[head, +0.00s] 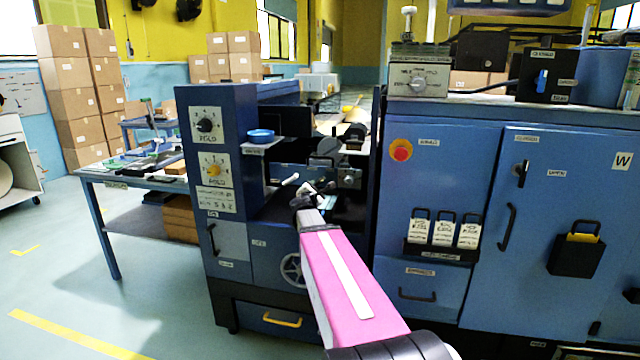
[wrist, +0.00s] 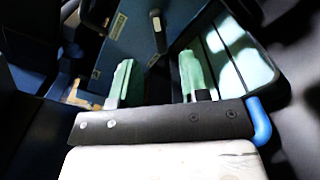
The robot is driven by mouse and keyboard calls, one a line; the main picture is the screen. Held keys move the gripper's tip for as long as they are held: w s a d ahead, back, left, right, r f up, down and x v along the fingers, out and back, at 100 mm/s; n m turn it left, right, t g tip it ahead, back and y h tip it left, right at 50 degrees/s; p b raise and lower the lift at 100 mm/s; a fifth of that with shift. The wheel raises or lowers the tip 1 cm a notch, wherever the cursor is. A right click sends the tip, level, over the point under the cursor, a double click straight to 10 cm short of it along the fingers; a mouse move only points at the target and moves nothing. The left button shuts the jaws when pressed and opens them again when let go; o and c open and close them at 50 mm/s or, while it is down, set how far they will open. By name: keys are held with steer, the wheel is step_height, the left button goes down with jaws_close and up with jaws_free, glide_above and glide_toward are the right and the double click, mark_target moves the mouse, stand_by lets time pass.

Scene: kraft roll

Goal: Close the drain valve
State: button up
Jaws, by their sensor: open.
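My gripper (head: 314,192) is at the end of my pink arm, in front of the opening in the blue machine (head: 230,255). In the wrist view its two green-tipped fingers (wrist: 158,82) stand apart with nothing between them. Beyond them is a blue panel with a small, pale-ended handle (wrist: 158,30); I cannot tell whether this is the drain valve. A bright blue curved piece (wrist: 262,122) shows beside the gripper's right side. A spoked handwheel (head: 293,268) is low on the machine front. No readable label identifies the drain valve.
A cabinet with a red button (head: 401,150) stands close on the right. A work table (head: 110,176) is at left; the floor before it is clear.

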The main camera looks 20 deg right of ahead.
mark_target(319, 183)
steer(key=x, duration=0.8)
steer(key=shift+d, duration=0.1)
jaws_close()
